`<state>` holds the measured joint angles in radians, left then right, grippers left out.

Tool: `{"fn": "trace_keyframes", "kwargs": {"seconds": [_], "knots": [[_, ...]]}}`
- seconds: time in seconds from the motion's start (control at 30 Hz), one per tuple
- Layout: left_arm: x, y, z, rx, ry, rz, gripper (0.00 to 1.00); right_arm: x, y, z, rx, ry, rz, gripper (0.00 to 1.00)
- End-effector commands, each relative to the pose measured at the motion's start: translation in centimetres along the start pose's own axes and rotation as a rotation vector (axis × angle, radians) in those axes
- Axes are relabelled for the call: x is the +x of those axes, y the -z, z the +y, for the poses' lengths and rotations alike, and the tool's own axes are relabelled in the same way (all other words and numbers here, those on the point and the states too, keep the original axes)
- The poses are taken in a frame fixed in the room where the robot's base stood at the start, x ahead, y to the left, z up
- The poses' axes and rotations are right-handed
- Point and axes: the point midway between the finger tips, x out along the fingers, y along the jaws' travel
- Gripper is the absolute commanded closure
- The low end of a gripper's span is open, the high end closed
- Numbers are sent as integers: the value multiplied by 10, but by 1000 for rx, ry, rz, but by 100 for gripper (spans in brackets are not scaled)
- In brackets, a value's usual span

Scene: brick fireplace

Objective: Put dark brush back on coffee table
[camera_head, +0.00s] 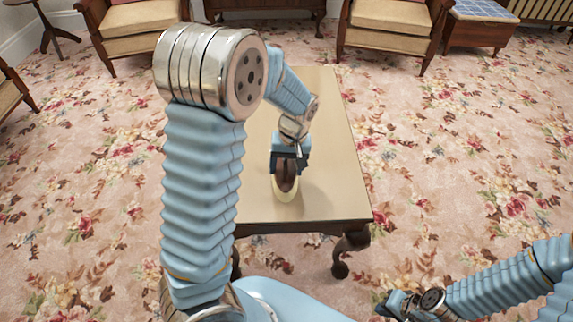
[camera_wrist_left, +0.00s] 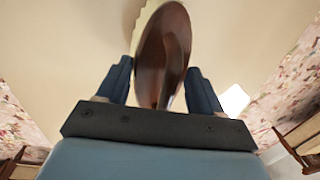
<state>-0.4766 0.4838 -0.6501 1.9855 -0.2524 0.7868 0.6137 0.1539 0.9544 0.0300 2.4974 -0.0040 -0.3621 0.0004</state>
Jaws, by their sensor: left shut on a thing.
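The dark brush (camera_head: 284,181) has a glossy brown back and a pale bristle edge. My left gripper (camera_head: 287,170) is shut on it, over the coffee table (camera_head: 325,150). In the left wrist view the brush (camera_wrist_left: 164,55) lies between the two blue fingers of my left gripper (camera_wrist_left: 162,88), with the pale tabletop behind it. I cannot tell whether the brush touches the table. My right gripper (camera_head: 392,304) is at the lower right, low over the carpet and away from the table. Its fingers are too small to read.
The rest of the visible tabletop is bare, with free room to the right of the brush. My left arm hides the table's left side. Wooden armchairs (camera_head: 385,18) and a blue-tiled side table (camera_head: 482,12) stand at the back. Floral carpet (camera_head: 440,150) surrounds the table.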

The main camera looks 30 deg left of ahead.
Motion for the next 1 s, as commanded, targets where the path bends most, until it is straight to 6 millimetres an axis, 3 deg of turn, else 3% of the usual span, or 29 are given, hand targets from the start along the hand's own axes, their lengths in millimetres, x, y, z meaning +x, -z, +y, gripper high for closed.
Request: {"fn": "trace_keyframes", "kwargs": {"seconds": [0.07, 0.1, 0.23, 0.63, 1.0], "knots": [[3, 0, 0, 0, 0, 0, 78, 2, 0, 1, 0, 0, 0, 100], [2, 0, 0, 0, 0, 0, 29, 1, 0, 1, 0, 0, 0, 100], [2, 0, 0, 0, 0, 0, 9, 1, 0, 1, 0, 0, 0, 100], [-7, 0, 0, 1, -1, 0, 8, -1, 0, 0, 0, 0, 0, 100], [-87, 0, 1, 0, -4, 3, 8, -7, 0, -3, -1, 1, -1, 100]]}}
